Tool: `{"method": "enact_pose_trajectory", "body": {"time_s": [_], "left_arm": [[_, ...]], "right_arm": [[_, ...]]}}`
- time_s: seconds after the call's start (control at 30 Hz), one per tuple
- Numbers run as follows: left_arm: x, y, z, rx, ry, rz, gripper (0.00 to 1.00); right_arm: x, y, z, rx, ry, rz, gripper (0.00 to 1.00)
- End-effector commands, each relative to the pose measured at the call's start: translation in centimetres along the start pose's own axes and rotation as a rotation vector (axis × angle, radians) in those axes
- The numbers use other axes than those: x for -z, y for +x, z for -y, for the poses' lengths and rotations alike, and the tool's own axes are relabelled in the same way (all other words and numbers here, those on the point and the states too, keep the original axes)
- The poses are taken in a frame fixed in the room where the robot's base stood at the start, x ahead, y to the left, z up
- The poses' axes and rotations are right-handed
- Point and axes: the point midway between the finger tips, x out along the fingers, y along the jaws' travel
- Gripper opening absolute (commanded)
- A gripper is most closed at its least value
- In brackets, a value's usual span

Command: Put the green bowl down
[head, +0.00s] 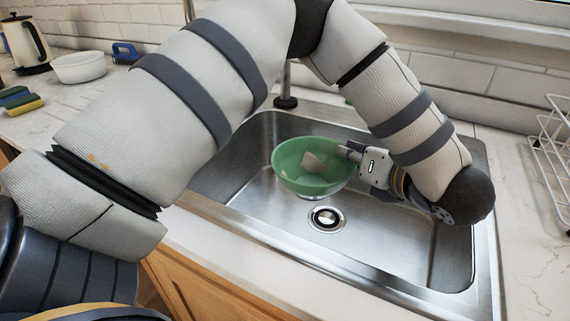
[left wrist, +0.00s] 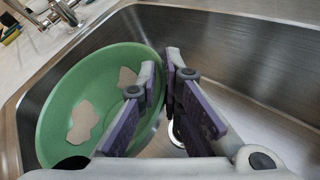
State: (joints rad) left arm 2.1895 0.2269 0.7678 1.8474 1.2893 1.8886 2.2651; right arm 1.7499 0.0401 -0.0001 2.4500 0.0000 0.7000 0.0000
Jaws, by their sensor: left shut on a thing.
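The green bowl (head: 306,178) is inside the steel sink, above or near its floor beside the drain; I cannot tell if it touches the floor. Pale patches show on its inside. My left gripper (head: 352,153) is shut on the bowl's right rim in the head view. In the left wrist view the bowl (left wrist: 75,110) fills the left side, and the fingers of my left gripper (left wrist: 168,85) close on its rim, one inside and one outside. My right gripper is not in view.
The steel sink (head: 408,258) has a round drain (head: 327,219) in its floor. A white dish rack (head: 552,140) stands on the right counter. A white bowl (head: 80,68), a kettle (head: 25,45) and sponges (head: 20,101) are at the left. The sink's right part is clear.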

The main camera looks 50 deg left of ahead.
Motion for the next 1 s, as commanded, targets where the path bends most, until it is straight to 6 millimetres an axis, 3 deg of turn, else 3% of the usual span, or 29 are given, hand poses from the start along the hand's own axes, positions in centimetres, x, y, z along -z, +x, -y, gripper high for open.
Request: {"method": "enact_pose_trajectory", "body": {"time_s": [0.1,0.17,0.43,0.5,0.87,1.0], "left_arm": [[0.7,-1.0,0.2,0.007,0.002,0.006,0.00],[1.0,-0.3,0.2,0.006,0.001,0.005,0.00],[1.8,8.6,-0.1,0.004,0.001,0.003,0.00],[2.9,10.4,0.3,0.006,0.005,0.004,0.00],[5.8,15.4,1.2,0.006,0.008,0.003,0.00],[8.5,16.5,2.2,0.008,0.011,0.002,0.00]], "right_arm": [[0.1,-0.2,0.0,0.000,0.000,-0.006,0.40],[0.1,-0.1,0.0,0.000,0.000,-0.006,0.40],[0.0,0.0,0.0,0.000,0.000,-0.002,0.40],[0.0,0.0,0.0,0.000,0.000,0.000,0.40],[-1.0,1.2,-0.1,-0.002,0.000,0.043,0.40],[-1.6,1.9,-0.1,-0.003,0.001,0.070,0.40]]}}
